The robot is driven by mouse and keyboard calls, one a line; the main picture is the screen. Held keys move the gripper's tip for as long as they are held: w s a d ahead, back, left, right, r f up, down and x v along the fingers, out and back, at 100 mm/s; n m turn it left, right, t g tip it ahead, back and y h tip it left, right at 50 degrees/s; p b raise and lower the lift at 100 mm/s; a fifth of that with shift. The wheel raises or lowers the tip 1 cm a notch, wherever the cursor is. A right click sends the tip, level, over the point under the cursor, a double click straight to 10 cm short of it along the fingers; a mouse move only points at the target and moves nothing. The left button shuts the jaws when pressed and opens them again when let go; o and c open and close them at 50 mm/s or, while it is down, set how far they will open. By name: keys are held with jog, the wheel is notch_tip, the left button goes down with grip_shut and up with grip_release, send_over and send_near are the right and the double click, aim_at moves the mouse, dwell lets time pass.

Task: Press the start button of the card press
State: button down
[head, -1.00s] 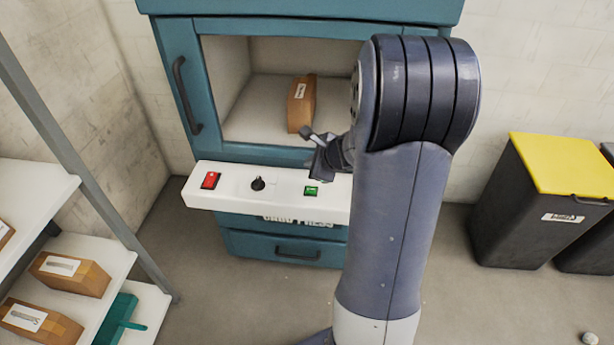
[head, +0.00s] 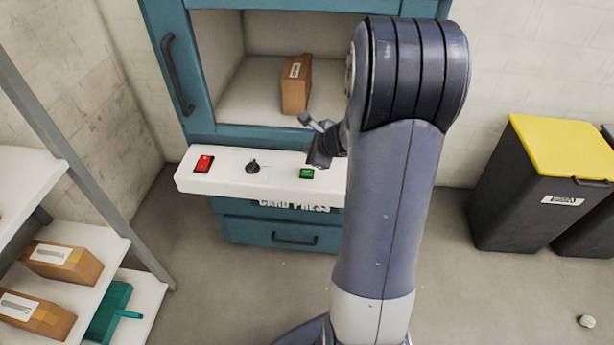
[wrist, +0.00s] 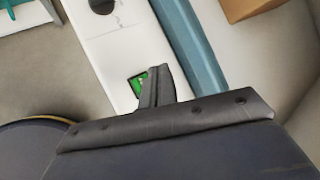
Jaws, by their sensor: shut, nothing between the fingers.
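The card press (head: 172,60) is a teal cabinet with a white control panel (head: 225,182) across its front, lettered CARD PRESS. The panel carries a red switch (head: 203,164), a black knob (head: 253,167) and a green button (head: 307,173) with a pale mark. My gripper (head: 308,128) is just above and behind the green button in the head view, partly hidden by my arm. In the wrist view my shut, empty fingers (wrist: 157,84) overlap the edge of the green button (wrist: 138,83). I cannot tell whether they touch it.
A brown box (head: 296,84) stands inside the press's open chamber. Shelves (head: 100,250) with boxes and a teal dustpan (head: 108,312) are at left. A yellow-lidded bin (head: 515,210) stands at right. The floor between is mostly clear.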

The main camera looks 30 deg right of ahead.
aim_at(310, 174)
jog(key=shift+f+b, duration=2.15)
jog(key=shift+f, duration=0.55)
jog(key=shift+f+b, duration=0.4)
jog(key=shift+b, duration=0.1)
